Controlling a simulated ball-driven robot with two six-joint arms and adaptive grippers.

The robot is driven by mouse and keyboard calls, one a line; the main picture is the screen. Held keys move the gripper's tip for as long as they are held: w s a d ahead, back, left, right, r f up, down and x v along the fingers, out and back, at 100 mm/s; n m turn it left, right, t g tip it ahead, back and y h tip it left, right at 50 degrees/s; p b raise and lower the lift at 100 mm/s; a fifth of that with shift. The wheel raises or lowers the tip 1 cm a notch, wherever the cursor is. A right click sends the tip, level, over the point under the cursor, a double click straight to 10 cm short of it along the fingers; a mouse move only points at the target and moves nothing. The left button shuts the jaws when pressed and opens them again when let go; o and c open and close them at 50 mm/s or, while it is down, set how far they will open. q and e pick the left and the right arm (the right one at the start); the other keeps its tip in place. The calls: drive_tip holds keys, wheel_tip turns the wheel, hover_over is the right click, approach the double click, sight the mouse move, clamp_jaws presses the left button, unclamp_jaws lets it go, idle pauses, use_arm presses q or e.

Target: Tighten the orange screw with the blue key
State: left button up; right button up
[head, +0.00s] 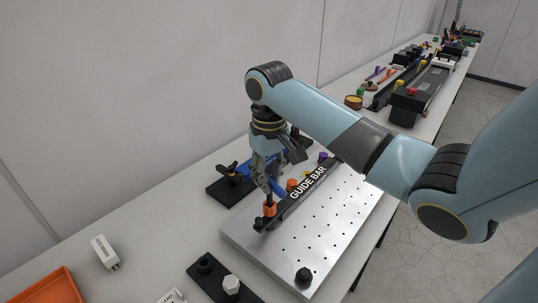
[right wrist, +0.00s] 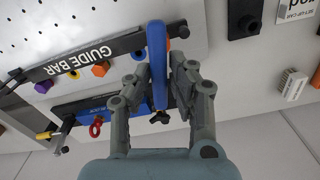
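My right gripper (head: 265,178) is above the near end of the black guide bar (head: 308,187). It is shut on a blue key (right wrist: 157,65), which stands between its fingers in the right wrist view. In the head view the key (head: 277,187) is partly hidden by the fingers and reaches down to an orange screw (head: 270,209) at the bar's near end. I cannot tell whether the key is seated on it. A second orange piece (head: 292,185) and a purple piece (head: 323,157) are farther along the bar. My left gripper is not in view.
The guide bar lies on a perforated metal plate (head: 335,218) with a black knob (head: 303,277). A blue and black fixture (head: 231,174) stands behind.

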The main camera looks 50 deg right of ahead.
drive_tip(key=shift+o, duration=0.9)
drive_tip(key=shift+w, duration=0.1)
drive_tip(key=shift+r, duration=3.05)
